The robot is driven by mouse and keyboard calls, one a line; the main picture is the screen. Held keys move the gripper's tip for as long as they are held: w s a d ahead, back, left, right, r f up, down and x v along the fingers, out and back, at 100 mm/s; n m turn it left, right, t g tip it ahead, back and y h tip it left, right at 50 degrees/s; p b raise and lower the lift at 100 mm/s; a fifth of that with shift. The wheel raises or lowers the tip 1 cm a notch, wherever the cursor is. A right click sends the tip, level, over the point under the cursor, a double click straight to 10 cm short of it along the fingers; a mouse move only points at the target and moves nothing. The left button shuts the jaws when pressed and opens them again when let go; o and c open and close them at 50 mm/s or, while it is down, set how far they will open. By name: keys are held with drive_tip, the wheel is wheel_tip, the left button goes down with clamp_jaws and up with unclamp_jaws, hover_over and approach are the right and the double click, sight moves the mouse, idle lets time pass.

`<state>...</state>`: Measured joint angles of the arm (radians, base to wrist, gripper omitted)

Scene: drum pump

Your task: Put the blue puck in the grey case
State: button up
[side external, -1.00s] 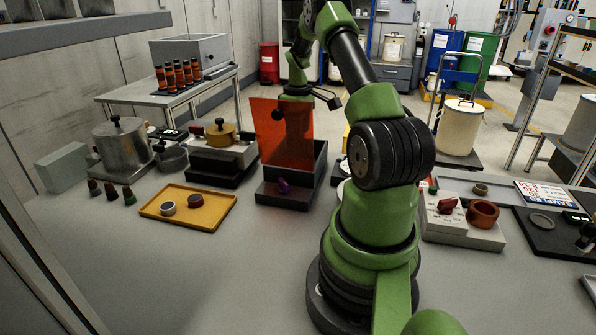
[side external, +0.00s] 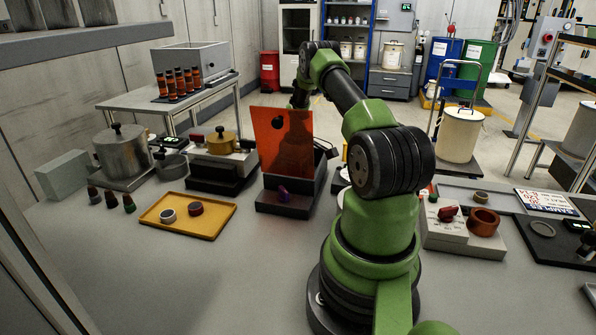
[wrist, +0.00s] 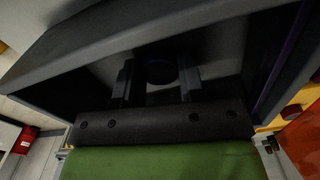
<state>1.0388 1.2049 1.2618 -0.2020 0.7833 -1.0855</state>
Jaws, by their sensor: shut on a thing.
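My gripper (wrist: 158,76) is shut on a dark round puck (wrist: 161,72) in the wrist view. The puck sits between the two fingers; its blue colour cannot be made out in the shade. A dark grey case (side external: 317,182) with an upright orange see-through panel (side external: 281,140) stands at the middle of the bench in the side view. In the wrist view, grey walls of the case (wrist: 75,50) surround the fingers. In the side view my gripper is hidden behind the panel, with only a dark shape showing through. Whether the puck touches the case floor cannot be told.
A purple knob (side external: 283,193) is on the case front. A yellow tray (side external: 203,229) with two small round pieces lies to the left. A pot unit (side external: 222,165) stands left of the case, and a light block with a copper ring (side external: 484,221) stands right. The front bench is clear.

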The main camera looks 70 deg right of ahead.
drive_tip(key=shift+f, duration=0.2)
drive_tip(key=o, duration=0.9)
drive_tip(key=shift+r, duration=0.15)
wheel_tip(320, 180, up, 12)
drive_tip(key=shift+r, duration=0.1)
